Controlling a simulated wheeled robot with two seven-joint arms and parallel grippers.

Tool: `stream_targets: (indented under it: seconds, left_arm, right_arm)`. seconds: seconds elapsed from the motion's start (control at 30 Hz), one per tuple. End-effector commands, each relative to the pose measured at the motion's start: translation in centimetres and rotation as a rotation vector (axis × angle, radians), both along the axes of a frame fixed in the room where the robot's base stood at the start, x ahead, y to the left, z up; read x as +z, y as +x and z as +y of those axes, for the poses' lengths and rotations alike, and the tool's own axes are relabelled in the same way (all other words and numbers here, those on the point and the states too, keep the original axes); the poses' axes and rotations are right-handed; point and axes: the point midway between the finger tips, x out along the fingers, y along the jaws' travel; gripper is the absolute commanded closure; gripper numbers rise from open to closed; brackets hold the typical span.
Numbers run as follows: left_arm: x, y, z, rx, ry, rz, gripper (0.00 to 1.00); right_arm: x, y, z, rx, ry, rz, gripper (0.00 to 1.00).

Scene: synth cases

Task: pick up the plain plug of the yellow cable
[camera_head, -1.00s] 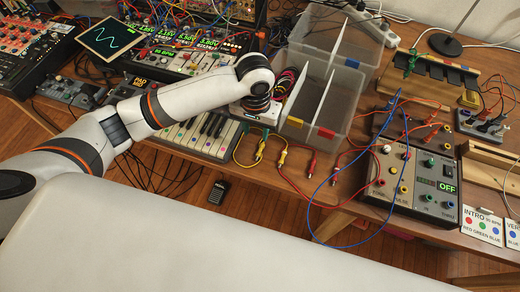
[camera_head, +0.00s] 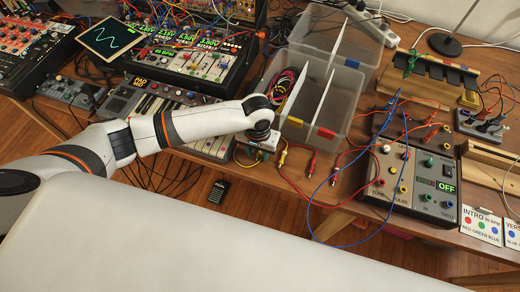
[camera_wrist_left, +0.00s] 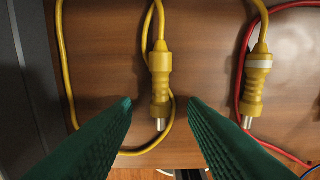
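The plain yellow plug (camera_wrist_left: 160,72) lies on the wooden table in the left wrist view, its metal tip toward the bottom of the picture. Its yellow cable (camera_wrist_left: 62,60) loops around it. A second yellow plug with a white band (camera_wrist_left: 257,85) lies to its right; it also shows in the head view (camera_head: 282,157). My left gripper (camera_wrist_left: 160,103) has green fingers, open and apart on both sides of the plain plug, with nothing gripped. In the head view my left wrist (camera_head: 264,140) hides the plain plug. My right gripper is in neither view.
A red cable (camera_wrist_left: 240,60) runs close to the banded plug. A clear divided bin (camera_head: 345,118) stands just behind, and a keyboard (camera_head: 215,140) lies left of the wrist. A red plug (camera_head: 312,163) lies to the right. The table's front edge is near.

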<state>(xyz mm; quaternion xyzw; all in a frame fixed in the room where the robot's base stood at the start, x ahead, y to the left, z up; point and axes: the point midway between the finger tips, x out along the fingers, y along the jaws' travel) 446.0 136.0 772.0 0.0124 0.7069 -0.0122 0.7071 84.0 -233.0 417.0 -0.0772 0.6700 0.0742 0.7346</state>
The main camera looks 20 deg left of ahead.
Motion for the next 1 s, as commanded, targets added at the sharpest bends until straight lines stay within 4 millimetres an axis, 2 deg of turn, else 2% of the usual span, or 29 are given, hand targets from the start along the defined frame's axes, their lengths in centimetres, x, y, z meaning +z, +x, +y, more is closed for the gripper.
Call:
stream_targets:
  seconds: [0.07,0.3,0.67,0.77,1.0]
  left_arm:
    - [0.0,0.0,0.0,0.0,0.0,0.0,0.61]
    - [0.1,0.0,0.0,0.0,0.0,0.0,1.0]
    - [0.6,0.1,0.0,0.001,0.0,-0.001,1.0]
    - [2.0,0.1,0.0,0.0,-0.001,-0.004,1.0]
    - [6.9,0.1,-0.1,0.0,-0.002,-0.003,1.0]
  right_arm:
    - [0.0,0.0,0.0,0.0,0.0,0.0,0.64]
    - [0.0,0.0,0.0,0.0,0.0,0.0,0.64]
    - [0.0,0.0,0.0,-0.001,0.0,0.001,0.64]
    - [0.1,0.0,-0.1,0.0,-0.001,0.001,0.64]
    - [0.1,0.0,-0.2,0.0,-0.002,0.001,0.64]
